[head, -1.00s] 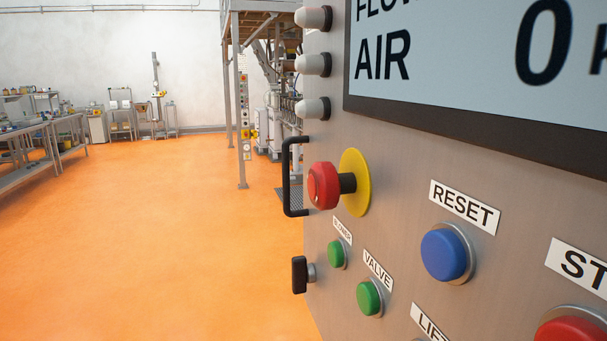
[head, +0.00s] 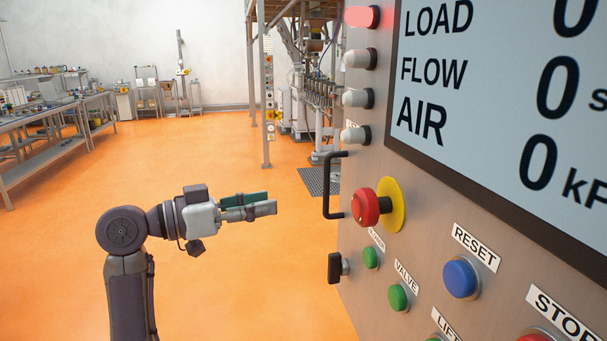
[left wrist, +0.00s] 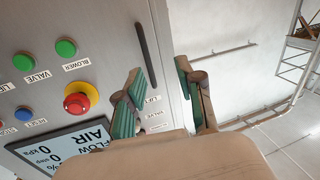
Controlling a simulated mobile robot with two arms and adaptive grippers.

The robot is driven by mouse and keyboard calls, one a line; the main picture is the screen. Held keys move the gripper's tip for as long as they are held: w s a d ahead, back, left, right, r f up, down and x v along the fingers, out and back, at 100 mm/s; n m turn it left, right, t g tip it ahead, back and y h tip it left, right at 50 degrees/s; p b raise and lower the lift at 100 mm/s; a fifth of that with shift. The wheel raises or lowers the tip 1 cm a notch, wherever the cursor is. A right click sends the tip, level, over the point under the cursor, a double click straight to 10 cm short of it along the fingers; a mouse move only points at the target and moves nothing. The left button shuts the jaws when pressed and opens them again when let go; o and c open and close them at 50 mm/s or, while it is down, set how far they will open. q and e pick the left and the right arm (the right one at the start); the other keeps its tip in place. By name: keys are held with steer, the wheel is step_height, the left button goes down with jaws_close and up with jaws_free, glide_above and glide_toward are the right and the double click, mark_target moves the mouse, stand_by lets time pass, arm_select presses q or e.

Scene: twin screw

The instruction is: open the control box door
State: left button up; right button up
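The control box (head: 360,240) fills the right side of the head view, its grey front seen at a slant. A black bar handle (head: 328,186) stands at its left edge, and it also shows in the left wrist view (left wrist: 146,54). A black knob (head: 335,267) sits lower on the same edge. The front lies flush, with no gap visible. My left gripper (head: 272,202) points right toward the handle, clearly apart from it. In the left wrist view its green-padded fingers (left wrist: 160,75) are spread and empty, with the box edge visible between them. My right gripper is out of view.
A red emergency button (head: 366,207) on a yellow disc sticks out just right of the handle. A blue button (head: 460,279) and green buttons are below. The orange floor (head: 230,280) left of the box is open. Workbenches (head: 60,125) stand far left.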

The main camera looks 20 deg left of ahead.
arm_select(q)
steer(key=s+r+m, duration=0.1)
steer(key=s+r, duration=0.2)
steer(key=p, duration=0.5)
glide_above(326, 210)
steer(key=shift+w+f+h, duration=0.2)
steer(key=shift+w+h, duration=0.1)
steer(key=shift+a, duration=0.1)
jaws_close()
